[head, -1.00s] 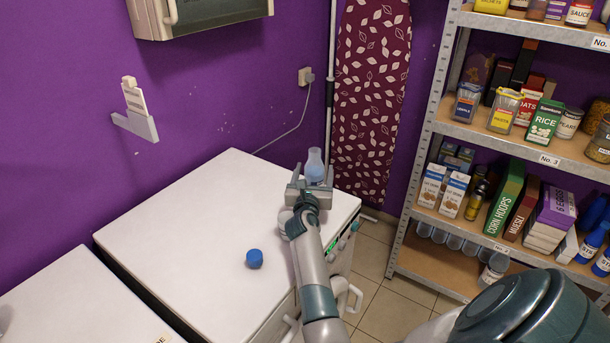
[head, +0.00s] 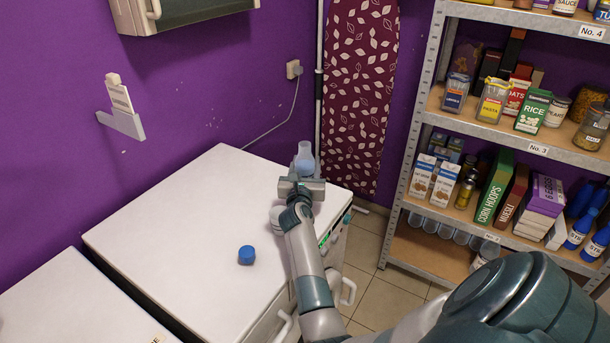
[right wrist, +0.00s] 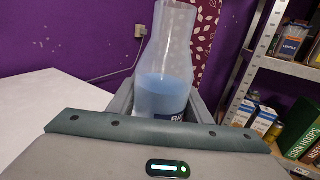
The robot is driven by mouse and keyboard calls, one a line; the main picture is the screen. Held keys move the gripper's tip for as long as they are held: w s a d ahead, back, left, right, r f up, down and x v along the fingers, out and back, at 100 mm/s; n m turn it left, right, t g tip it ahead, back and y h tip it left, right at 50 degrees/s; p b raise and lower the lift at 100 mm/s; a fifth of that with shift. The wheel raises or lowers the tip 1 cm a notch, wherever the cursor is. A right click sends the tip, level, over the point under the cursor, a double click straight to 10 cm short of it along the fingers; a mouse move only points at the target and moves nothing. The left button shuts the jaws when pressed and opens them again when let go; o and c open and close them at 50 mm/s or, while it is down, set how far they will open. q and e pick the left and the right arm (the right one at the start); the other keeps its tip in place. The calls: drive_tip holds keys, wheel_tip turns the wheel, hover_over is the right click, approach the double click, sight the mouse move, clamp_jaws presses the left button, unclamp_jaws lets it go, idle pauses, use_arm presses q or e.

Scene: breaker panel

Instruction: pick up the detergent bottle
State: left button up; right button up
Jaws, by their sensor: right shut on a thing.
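The detergent bottle (head: 304,158) is clear with light blue liquid inside and a dark label. It stands upright over the far right corner of the white machine top (head: 190,225). My right gripper (head: 303,184) is shut on the bottle, with a finger on each side of it. In the right wrist view the bottle (right wrist: 166,85) rises between the fingers, and its lower part is hidden behind the gripper body. I cannot tell whether its base touches the top. My left gripper is not in view.
A blue cap (head: 246,255) lies on the machine top, left of my right arm. A metal shelf (head: 415,130) with food packages stands at the right. A patterned ironing board (head: 360,95) leans on the purple wall behind. The left of the top is clear.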

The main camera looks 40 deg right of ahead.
sight(307, 151)
drive_tip(key=shift+r, duration=0.1)
